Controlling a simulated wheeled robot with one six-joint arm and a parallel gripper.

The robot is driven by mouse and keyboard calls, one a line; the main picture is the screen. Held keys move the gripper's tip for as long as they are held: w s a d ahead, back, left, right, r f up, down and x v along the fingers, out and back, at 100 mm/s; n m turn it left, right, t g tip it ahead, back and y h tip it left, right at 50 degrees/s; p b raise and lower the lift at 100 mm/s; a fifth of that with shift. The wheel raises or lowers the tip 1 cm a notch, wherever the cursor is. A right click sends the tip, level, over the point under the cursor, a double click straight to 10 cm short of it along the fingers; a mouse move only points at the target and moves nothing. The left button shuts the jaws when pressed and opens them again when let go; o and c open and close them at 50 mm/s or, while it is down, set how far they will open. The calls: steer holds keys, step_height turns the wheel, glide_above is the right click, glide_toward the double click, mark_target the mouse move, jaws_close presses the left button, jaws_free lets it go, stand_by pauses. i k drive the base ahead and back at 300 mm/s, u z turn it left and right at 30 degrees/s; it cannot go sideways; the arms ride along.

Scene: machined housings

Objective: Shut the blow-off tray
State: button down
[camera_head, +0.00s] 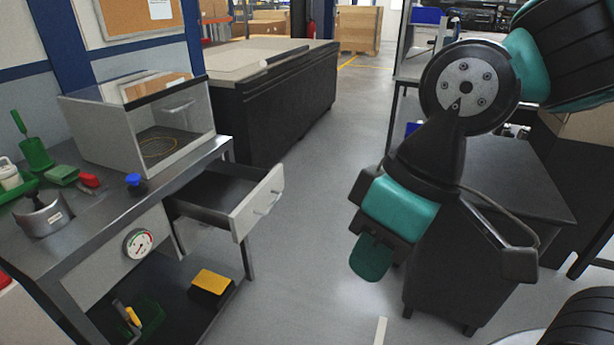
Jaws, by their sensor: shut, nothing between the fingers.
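The blow-off tray (257,201) is a pale grey drawer with a dark inside and a bar handle (268,204) on its front. It is pulled well out from under the metal workbench, below the clear-sided box, and looks empty. My gripper (372,258) hangs over the floor to the right of the tray, with a wide gap between them. Its teal fingers are shut and hold nothing. It does not touch the tray or its handle.
On the workbench (95,222) stand a clear-sided box (150,130), a blue-topped item (135,184), a metal housing (42,215) and green and red items. A gauge (138,244) is on its front. A dark cabinet (500,200) stands right. The aisle floor between is free.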

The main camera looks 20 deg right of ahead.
mark_target(224, 194)
steer(key=z, duration=0.45)
steer(key=i, duration=1.35)
steer(key=u, duration=0.4)
